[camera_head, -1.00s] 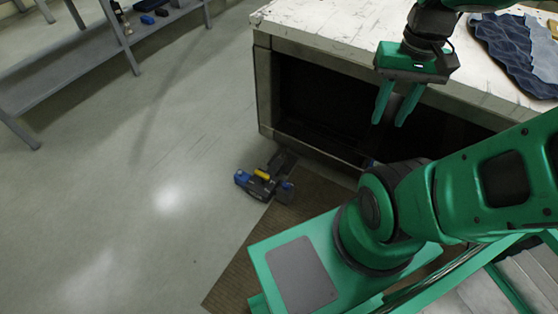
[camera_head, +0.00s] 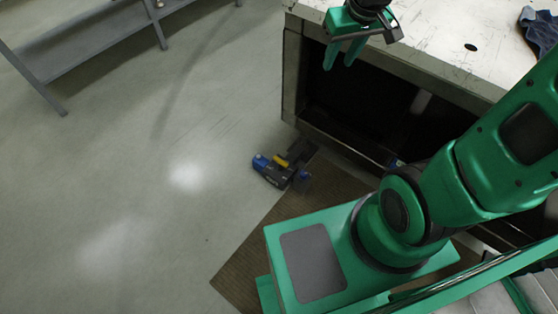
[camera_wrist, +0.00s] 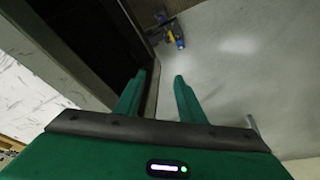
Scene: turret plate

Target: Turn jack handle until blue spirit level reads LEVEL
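A small dark device with blue ends and a yellow part (camera_head: 283,171) sits on the floor beside the cabinet's near corner. It looks like the jack, but I cannot pick out its handle or read a level on it. It also shows, small, at the top of the wrist view (camera_wrist: 172,30). My gripper (camera_head: 338,64) is in front of the cabinet's open front, well above and apart from the device. In the wrist view its two fingers (camera_wrist: 159,80) are spread, with nothing between them.
A cabinet with a worn white top (camera_head: 440,40) and dark open front stands at the upper right. A brown ribbed mat (camera_head: 240,260) lies beside my base. A grey shelf (camera_head: 100,45) is at upper left. The floor (camera_head: 120,180) at left is clear.

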